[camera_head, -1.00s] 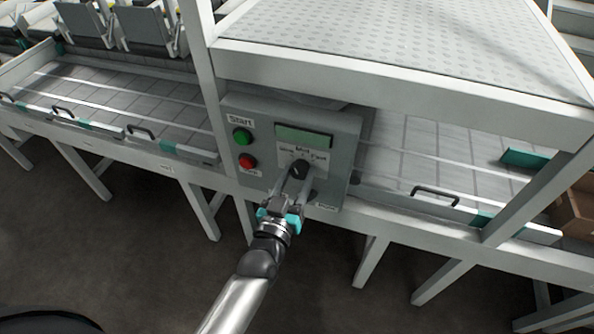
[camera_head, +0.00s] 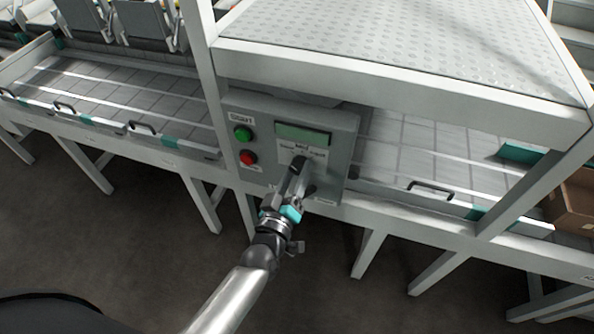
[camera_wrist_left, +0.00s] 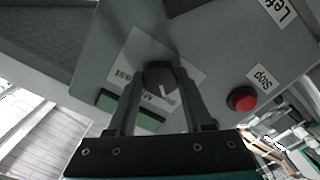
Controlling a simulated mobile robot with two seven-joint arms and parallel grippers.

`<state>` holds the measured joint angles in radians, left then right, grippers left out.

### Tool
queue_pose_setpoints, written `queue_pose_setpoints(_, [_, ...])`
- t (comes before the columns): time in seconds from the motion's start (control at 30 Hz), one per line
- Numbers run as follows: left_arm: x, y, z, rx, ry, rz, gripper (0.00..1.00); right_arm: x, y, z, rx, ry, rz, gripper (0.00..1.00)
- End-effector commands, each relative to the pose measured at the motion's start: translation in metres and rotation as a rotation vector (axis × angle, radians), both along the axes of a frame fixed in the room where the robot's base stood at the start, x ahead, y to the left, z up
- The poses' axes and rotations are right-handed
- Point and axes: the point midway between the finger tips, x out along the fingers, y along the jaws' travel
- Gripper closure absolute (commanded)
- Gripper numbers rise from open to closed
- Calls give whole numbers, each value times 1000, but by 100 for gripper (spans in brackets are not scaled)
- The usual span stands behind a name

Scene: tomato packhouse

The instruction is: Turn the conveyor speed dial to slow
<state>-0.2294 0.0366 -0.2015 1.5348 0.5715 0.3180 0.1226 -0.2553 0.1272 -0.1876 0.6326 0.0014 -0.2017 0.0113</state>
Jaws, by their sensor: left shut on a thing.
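The speed dial (camera_head: 299,161) is a small black knob on the grey control panel (camera_head: 342,140), below the green display (camera_head: 302,135). Its label has Slow on the left, Mid on top and Fast on the right. My left gripper (camera_head: 296,170) is shut on the dial. In the left wrist view the two fingers of the gripper (camera_wrist_left: 161,88) lie on either side of the dial (camera_wrist_left: 158,75). A short white mark on the dial points near Mid, tilted slightly away from Fast. A finger covers the Slow side there. My right gripper is not in view.
The green start button (camera_head: 243,133) and red stop button (camera_head: 248,158) sit left of the dial; the stop button also shows in the left wrist view (camera_wrist_left: 242,99). A white frame post (camera_head: 203,80) stands left of the panel. A cardboard box (camera_head: 574,203) is at the right.

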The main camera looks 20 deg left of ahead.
Motion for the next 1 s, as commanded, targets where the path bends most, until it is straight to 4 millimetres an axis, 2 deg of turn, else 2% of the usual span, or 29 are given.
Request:
queue_pose_setpoints(0.33, [0,0,0,-12,1,-1,100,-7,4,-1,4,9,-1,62])
queue_pose_setpoints(0.37, [0,0,0,-12,1,-1,48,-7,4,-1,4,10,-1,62])
queue_pose_setpoints(0.6, [0,0,0,-9,0,0,21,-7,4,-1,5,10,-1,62])
queue_pose_setpoints(1.0, [0,0,0,-7,0,0,19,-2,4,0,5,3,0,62])
